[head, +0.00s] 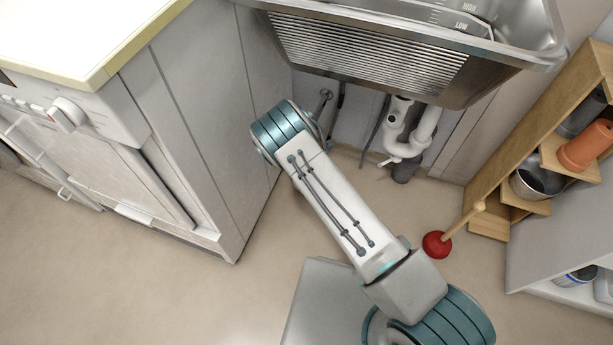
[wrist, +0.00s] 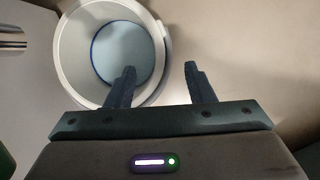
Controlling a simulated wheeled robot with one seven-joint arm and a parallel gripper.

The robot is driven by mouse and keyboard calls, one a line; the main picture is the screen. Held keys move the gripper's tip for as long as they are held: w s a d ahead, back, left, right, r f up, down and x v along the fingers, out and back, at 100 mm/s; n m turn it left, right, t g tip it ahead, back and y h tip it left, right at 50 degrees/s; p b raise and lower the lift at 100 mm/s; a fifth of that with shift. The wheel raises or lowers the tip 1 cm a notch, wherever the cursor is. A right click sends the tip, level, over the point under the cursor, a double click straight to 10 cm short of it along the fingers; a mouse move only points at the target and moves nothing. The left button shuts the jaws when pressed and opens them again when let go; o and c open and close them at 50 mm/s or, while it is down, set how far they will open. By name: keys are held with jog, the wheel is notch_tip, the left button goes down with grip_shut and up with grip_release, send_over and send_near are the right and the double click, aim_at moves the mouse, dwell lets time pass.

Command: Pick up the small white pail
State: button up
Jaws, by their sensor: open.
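The small white pail (wrist: 72,62) shows in the wrist view at upper left, seen from above into its open mouth. Its inside bottom is pale blue with a dark blue edge. My gripper (wrist: 159,70) is open with nothing held. The left finger overlaps the pail's mouth in the picture, and the right finger is outside it to the right. The pail's right wall appears between the two fingers. I cannot tell how deep the fingertips are relative to the rim. In the head view neither the pail nor my gripper shows; my arm reaches down under the basin.
In the head view, the metal washtub basin (head: 370,55) overhangs my arm, with white drain pipes (head: 407,135) below. A white cabinet (head: 215,120) stands left. A red plunger (head: 437,244) and wooden shelf (head: 540,110) stand right. Floor (head: 150,280) is clear at lower left.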

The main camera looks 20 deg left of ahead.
jog(key=b+x, duration=0.3)
jog(key=x, duration=0.3)
jog(key=shift+a+f, duration=0.15)
jog(key=shift+f, duration=0.25)
grip_shut()
jog(key=shift+s, duration=0.15)
dwell(0.8)
jog(key=shift+r, duration=0.1)
